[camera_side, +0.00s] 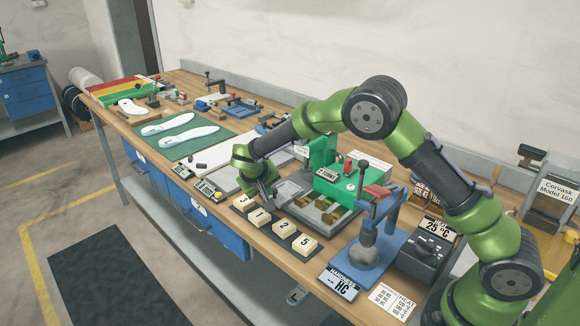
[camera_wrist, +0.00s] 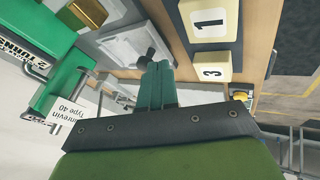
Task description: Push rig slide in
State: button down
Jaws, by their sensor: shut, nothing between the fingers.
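The rig is a green press marked "2 TONNES" (camera_side: 340,180), with its green body also at the left of the wrist view (camera_wrist: 62,75). A grey metal block (camera_side: 289,190), which looks like the rig's slide, sits at the press's left front; it also shows in the wrist view (camera_wrist: 124,38). My gripper (camera_side: 268,203) is shut and empty, pointing down beside the block's near left side. In the wrist view my fingertips (camera_wrist: 151,62) are close to the block; I cannot tell whether they touch it.
Cream blocks numbered 3, 1, 2 and 5 (camera_side: 283,228) stand on dark pads along the front edge, close to my gripper. A blue-based hardness tester (camera_side: 368,257) and a black heat box (camera_side: 424,254) stand at the right. White insoles (camera_side: 187,138) lie on a green mat farther left.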

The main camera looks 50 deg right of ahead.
send_near(290, 189)
jog(key=w+d+f, duration=0.1)
jog(key=d+f, duration=0.1)
jog(key=d, duration=0.1)
jog(key=w+d+f, duration=0.1)
jog(key=shift+w+d+f, duration=0.25)
jog(key=shift+w+d, duration=0.05)
jog(key=shift+w, duration=0.05)
jog(key=shift+d, duration=0.1)
jog(key=a, duration=0.4)
jog(key=shift+w+a+r, duration=0.35)
jog(key=v, duration=1)
jog(key=s+a+r+t+y, duration=0.1)
jog(key=s+r+y, duration=0.1)
jog(key=s, duration=0.7)
jog(key=s+a+r+t+y, duration=0.1)
jog(key=s+r+y, duration=0.2)
jog(key=s, duration=0.7)
jog(key=s+a+r+m+t+y, duration=0.1)
jog(key=s+r+y, duration=0.1)
jog(key=s+r, duration=0.4)
jog(key=shift+s+t+y, duration=0.4)
jog(key=shift+s, duration=1.65)
